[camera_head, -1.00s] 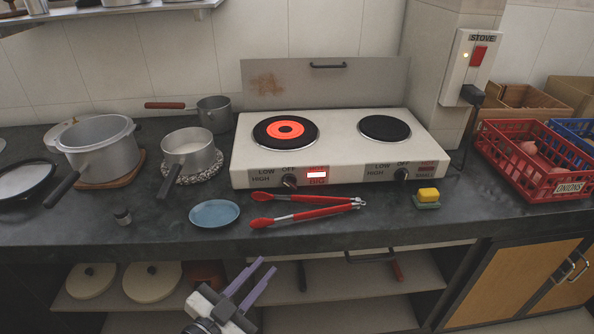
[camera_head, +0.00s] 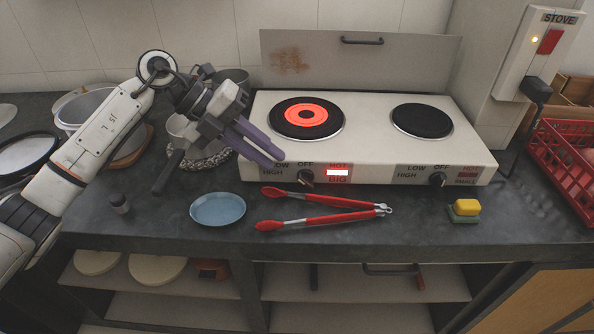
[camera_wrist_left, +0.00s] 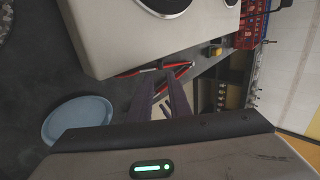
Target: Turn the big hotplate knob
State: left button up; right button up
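The white hotplate (camera_head: 375,162) stands on the dark counter. Its big knob (camera_head: 305,177) is black, on the front face below the left burner (camera_head: 307,117), beside a lit HOT sign (camera_head: 338,173) over the word BIG. That burner glows red-orange. The small knob (camera_head: 438,179) is at the right. My left gripper (camera_head: 275,159) hangs over the hotplate's front left corner, up and left of the big knob and apart from it. Its purple fingers are apart and empty; the gap between them (camera_wrist_left: 161,80) shows in the left wrist view. My right gripper is out of view.
Red tongs (camera_head: 320,219), a blue plate (camera_head: 218,209) and a yellow-and-green sponge (camera_head: 464,211) lie in front of the hotplate. Pots (camera_head: 90,110) stand at the left, partly behind my arm. A red crate (camera_head: 565,155) is at the right.

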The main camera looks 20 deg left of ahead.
aim_at(298, 177)
pick_arm(q)
jog(key=x, duration=0.8)
jog(key=shift+d, duration=0.1)
jog(key=shift+c, duration=0.2)
grip_shut()
